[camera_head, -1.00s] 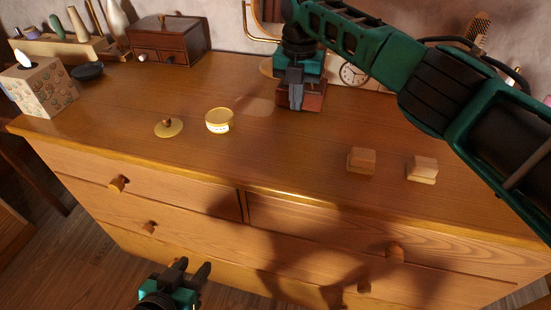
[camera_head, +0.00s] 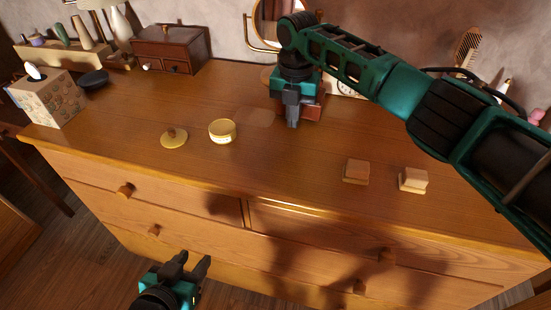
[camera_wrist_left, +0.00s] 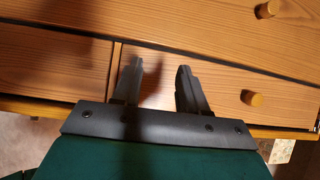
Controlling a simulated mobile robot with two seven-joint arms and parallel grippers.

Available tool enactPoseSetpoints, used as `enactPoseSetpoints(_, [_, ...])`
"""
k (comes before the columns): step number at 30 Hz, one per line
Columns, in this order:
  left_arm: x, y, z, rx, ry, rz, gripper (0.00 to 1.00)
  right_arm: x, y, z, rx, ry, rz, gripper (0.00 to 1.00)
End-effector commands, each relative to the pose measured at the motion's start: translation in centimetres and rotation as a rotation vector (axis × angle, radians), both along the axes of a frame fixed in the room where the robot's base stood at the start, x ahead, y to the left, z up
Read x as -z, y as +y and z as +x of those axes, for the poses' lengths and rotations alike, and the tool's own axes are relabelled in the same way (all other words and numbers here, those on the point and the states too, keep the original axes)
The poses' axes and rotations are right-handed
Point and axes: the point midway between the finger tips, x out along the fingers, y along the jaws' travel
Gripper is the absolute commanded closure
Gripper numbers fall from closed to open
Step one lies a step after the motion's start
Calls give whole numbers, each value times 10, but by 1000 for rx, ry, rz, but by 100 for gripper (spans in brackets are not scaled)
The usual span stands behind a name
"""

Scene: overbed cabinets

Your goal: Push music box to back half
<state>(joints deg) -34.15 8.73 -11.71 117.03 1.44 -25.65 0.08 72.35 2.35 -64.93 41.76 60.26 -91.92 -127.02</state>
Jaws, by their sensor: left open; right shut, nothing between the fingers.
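The music box appears to be the small reddish-brown box (camera_head: 313,106) at the back middle of the dresser top in the head view. My right gripper (camera_head: 292,123) is shut and empty. It points down in front of the box and hides much of it; I cannot tell whether they touch. My left gripper (camera_head: 190,265) is open and empty, low in front of the dresser drawers. In the left wrist view its two fingers (camera_wrist_left: 160,80) stand apart before the drawer fronts.
A round tin (camera_head: 222,131), a knobbed lid (camera_head: 174,137) and two small wooden blocks (camera_head: 356,171) (camera_head: 413,180) are on the dresser top (camera_head: 120,120). A mirror (camera_head: 268,25) and a partly hidden clock (camera_head: 345,90) are behind. A tissue box (camera_head: 48,98) and drawer chest (camera_head: 170,50) stand left.

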Motion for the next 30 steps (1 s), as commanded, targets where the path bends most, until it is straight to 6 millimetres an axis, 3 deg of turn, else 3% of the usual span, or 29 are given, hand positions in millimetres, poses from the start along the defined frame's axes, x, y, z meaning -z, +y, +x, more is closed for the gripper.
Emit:
enactPoseSetpoints(9, [1, -1, -1, -2, 3, -3, 57, 1, 0, 0, 0, 0, 0, 100])
enactPoseSetpoints(13, [-21, 0, -1, -5, -2, -1, 57, -13, 2, -5, -1, 1, -1, 100])
enactPoseSetpoints(18, [-23, 17, -12, -31, 13, 30, 57, -26, 4, -15, -1, 1, 0, 100])
enactPoseSetpoints(30, [-61, 23, -15, -37, 8, 40, 57, -46, 10, -33, -1, 1, -1, 100])
